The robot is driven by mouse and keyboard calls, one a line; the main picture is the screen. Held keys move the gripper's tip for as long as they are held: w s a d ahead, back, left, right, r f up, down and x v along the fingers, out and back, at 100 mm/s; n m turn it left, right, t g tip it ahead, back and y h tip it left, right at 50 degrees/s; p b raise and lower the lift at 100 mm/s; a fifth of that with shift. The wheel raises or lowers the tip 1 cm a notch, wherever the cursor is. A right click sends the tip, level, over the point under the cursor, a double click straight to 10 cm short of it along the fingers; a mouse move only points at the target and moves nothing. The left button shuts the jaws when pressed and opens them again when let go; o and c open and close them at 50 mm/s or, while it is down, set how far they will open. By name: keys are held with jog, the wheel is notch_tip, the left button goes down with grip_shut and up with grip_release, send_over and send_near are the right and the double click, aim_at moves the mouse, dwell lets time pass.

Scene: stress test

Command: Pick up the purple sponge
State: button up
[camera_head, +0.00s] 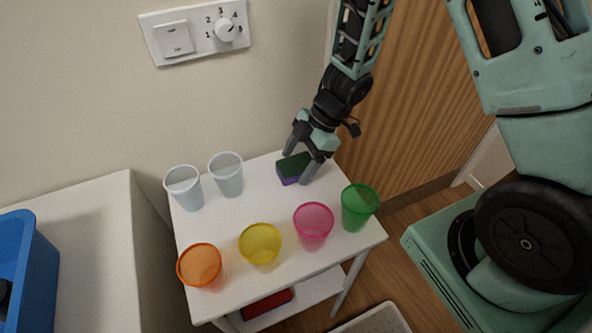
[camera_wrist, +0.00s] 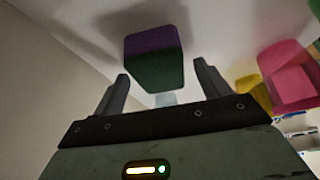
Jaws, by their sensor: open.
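The purple sponge (camera_head: 290,181) has a dark green top layer and lies on the white table (camera_head: 221,232) near its back right corner. It also shows in the wrist view (camera_wrist: 154,45), with its purple layer against the table and its green side facing my gripper. My gripper (camera_head: 298,168) is open, with one finger on either side of the sponge in the head view. In the wrist view, my gripper (camera_wrist: 160,85) has its two fingers apart and the sponge ahead between them. I cannot tell whether a finger touches it.
A green cup (camera_head: 359,207) and a pink cup (camera_head: 313,222) stand in front of the sponge. A yellow cup (camera_head: 260,244), an orange cup (camera_head: 199,265) and two clear cups (camera_head: 226,175) stand further left. The wall (camera_head: 95,90) is close behind the table.

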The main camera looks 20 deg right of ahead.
aim_at(296, 163)
jog(key=shift+a+f, duration=0.35)
jog(key=shift+f, duration=0.15)
jog(key=c, duration=1)
notch_tip(296, 163, up, 10)
jog(key=p, duration=0.3)
jog(key=shift+o, duration=0.2)
jog(key=shift+r+p, duration=0.1)
jog(key=shift+p, duration=0.2)
